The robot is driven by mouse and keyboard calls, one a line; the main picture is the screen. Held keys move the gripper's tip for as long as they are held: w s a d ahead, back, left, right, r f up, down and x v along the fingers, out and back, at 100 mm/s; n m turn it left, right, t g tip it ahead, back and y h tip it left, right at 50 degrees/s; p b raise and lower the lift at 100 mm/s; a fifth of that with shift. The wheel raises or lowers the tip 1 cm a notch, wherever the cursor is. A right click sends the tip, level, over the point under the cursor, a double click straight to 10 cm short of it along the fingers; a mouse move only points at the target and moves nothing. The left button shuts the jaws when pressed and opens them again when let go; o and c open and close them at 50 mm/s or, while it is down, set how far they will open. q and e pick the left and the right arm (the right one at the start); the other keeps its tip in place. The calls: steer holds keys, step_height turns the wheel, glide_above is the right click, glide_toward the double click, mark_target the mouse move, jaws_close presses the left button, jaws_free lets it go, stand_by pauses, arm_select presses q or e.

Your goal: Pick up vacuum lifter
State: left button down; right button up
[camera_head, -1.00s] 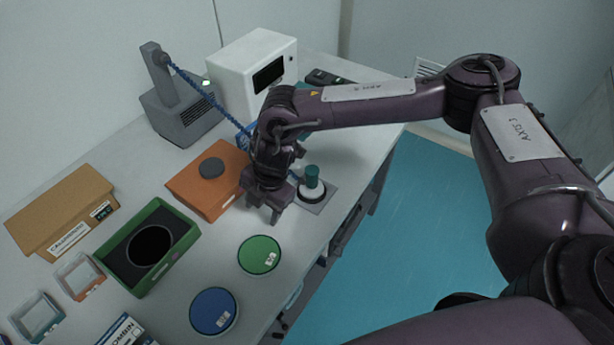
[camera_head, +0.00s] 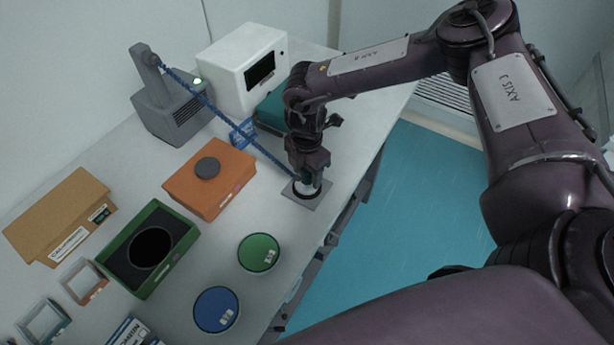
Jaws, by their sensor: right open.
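The vacuum lifter (camera_head: 306,189) stands on a grey square plate near the right edge of the table. My right gripper (camera_head: 309,180) is directly over the lifter, fingers pointing down around or beside the handle; which of the two I cannot tell. It is open. My left gripper is not in view.
An orange box with a grey disc (camera_head: 208,168) lies left of the lifter. A green tray (camera_head: 180,228), green disc (camera_head: 259,252) and blue disc (camera_head: 215,309) are nearer the front. A white device (camera_head: 231,75) and teal box (camera_head: 270,110) stand behind.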

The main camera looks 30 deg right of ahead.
steer(key=shift+f, duration=0.3)
steer(key=c, duration=1.1)
steer(key=shift+r, duration=0.1)
